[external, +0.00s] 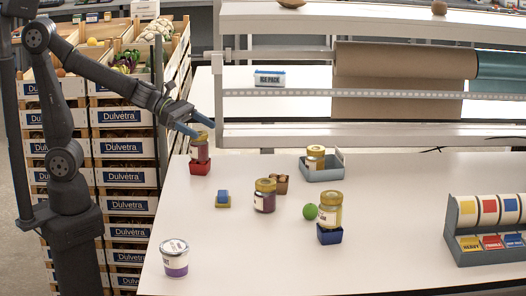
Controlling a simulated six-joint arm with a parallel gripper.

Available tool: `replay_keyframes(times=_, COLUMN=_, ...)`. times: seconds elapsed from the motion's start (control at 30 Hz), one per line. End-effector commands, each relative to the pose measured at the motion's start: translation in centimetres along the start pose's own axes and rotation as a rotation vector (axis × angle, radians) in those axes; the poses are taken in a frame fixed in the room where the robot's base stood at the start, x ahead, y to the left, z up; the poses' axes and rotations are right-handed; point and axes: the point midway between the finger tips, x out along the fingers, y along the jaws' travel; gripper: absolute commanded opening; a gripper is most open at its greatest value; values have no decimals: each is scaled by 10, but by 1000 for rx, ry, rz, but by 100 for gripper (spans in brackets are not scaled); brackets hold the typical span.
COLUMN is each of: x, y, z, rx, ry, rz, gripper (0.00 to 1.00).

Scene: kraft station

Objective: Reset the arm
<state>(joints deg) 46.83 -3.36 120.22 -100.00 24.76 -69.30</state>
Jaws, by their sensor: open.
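My gripper (192,124) is open, with blue fingertips, at the left part of the white table (215,250). It is above and in front of a gold-lidded jar (199,152) that stands on a red block (200,168). The fingertips overlap the jar's lid in the picture; I cannot tell whether they touch it. Nothing shows held between the fingers.
Jars stand mid-table (265,197), on a blue block (329,212) and in a grey tray (325,174). A green ball (310,212), a white tub (174,258) and a label rack (487,228) are also here. Crates (124,147) are stacked beside my arm.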

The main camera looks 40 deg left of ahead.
Motion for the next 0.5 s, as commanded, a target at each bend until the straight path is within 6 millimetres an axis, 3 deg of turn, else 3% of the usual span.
replay_keyframes(times=0.3, x=42, y=-17, z=-9, rx=0, ry=20, rz=-2, gripper=73)
replay_keyframes(times=0.5, x=57, y=-24, z=-15, rx=0, ry=34, rz=1, gripper=73)
